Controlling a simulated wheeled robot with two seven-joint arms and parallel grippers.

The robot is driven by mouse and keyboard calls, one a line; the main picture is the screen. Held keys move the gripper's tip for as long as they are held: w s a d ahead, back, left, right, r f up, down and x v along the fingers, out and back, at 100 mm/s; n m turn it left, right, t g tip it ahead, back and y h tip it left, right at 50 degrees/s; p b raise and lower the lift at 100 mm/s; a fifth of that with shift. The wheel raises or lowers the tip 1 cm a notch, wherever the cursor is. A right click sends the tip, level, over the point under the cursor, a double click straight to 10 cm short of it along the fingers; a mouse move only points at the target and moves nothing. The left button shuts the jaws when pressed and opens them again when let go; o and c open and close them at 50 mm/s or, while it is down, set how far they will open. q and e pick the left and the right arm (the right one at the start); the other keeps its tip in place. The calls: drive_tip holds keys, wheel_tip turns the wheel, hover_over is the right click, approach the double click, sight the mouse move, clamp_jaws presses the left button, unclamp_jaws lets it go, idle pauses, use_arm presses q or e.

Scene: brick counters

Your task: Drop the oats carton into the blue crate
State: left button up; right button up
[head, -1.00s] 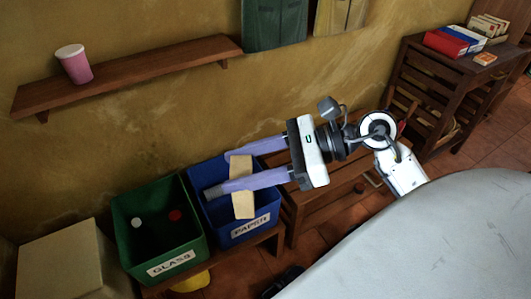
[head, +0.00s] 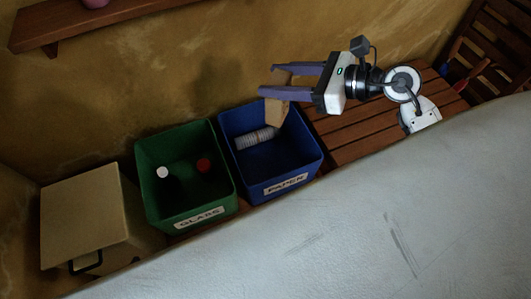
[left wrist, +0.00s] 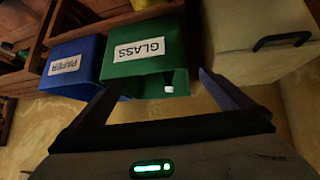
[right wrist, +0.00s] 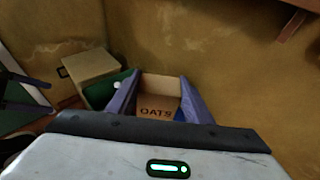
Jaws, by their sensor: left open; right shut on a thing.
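The oats carton (head: 276,112) is a tan box held between the fingers of my right gripper (head: 267,80). In the head view it shows at the back right corner of the blue crate (head: 291,170), which is labelled PAPER; its height above the rim is hard to tell. My left gripper (left wrist: 158,80) is open and empty; the blue crate (left wrist: 72,48) also shows in the left wrist view.
The green crate (head: 186,206), labelled GLASS, stands left of the blue one and holds a white and a red round item. A striped white cylinder (head: 256,138) is in the blue crate. A beige box (head: 82,215) stands far left. A slatted bench (head: 350,146) is at right.

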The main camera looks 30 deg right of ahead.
use_arm(q)
wheel_tip(320, 180, down, 8)
drive_tip(key=d+h+b, duration=0.1)
drive_tip(key=d+b, duration=0.1)
drive_tip(key=b, duration=1.1)
drive_tip(key=shift+t+b, duration=0.3)
drive_tip(key=shift+b, duration=0.05)
use_arm(e)
drive_tip(key=w+d+f+m+t+h, duration=0.1)
drive_tip(key=w+f, duration=0.3)
drive_tip(key=f, duration=0.9)
drive_tip(key=w+d+f+m+t+h, duration=0.1)
drive_tip(key=w+d+f+m+h, duration=0.1)
drive_tip(key=f, duration=1.2)
drive_tip(key=shift+w+d+m+h, duration=0.35)
drive_tip(key=shift+w+m+h, duration=0.2)
drive_tip(key=shift+w, duration=0.5)
use_arm(q)
drive_tip(key=shift+w+d, duration=0.1)
use_arm(e)
drive_tip(key=o, duration=1.4)
drive_tip(key=shift+s, duration=0.1)
use_arm(q)
drive_tip(key=shift+s+a+r+p, duration=0.3)
drive_tip(key=shift+r+p, duration=0.2)
drive_tip(key=shift+p, duration=0.6)
use_arm(e)
drive_tip(key=v, duration=1)
drive_tip(key=shift+s+f, duration=0.1)
drive_tip(key=shift+s, duration=0.05)
